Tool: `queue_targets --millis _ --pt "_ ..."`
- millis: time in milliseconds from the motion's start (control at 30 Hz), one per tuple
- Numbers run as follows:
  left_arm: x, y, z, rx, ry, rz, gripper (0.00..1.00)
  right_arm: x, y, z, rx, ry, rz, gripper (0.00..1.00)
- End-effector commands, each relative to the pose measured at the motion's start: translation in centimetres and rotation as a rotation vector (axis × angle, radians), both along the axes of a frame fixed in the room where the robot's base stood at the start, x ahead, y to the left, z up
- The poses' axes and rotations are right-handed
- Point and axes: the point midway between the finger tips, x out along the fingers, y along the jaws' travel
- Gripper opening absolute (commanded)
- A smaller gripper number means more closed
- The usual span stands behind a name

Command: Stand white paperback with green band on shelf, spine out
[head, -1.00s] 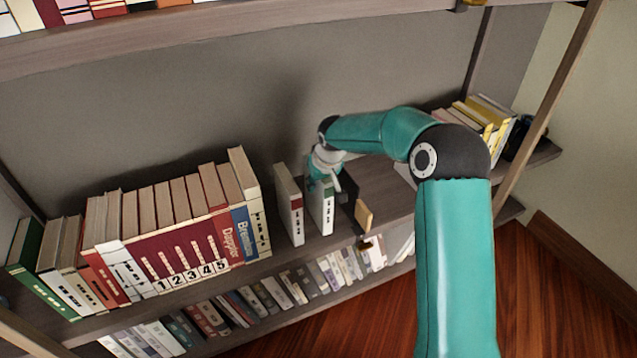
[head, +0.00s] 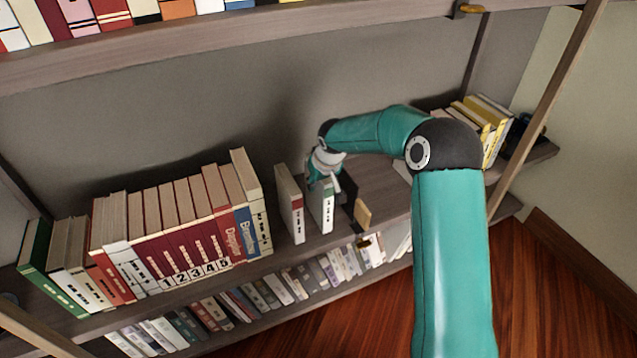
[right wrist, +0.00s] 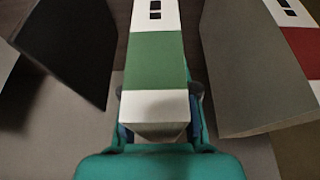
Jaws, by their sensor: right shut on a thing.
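The white paperback with green band (head: 327,212) is upright at the front of the middle shelf (head: 255,276), its spine facing out to the room. I cannot tell for sure whether its foot rests on the board. My right gripper (head: 323,172) is shut on its upper part. In the right wrist view the paperback (right wrist: 157,62) lies between the fingers (right wrist: 158,112), with its green band and white spine showing. My left gripper is not in view.
A white book with a red band (head: 291,213) stands left of the paperback, a gap apart. A dark bookend (head: 348,200) with a wooden block (head: 362,216) is close on the right. A long row of books (head: 190,235) fills the left. The upper shelf (head: 250,30) overhangs behind.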

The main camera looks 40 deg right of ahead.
Motion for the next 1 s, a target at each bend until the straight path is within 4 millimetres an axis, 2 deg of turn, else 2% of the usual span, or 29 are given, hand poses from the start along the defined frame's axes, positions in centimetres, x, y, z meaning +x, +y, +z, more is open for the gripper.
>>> queue_targets --millis 500,533,700,1000 --pt "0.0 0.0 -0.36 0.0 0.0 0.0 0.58 0.07 -0.04 -0.26 -0.001 -0.003 0.0 0.0" --pt "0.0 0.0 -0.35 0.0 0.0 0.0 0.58 0.07 -0.04 -0.24 -0.001 -0.003 0.0 0.3" --pt "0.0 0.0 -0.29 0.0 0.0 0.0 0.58 0.04 -0.03 -0.23 0.0 -0.002 0.0 0.58" --pt "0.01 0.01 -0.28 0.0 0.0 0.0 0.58 -0.06 0.02 -0.37 0.0 0.002 0.0 0.58"
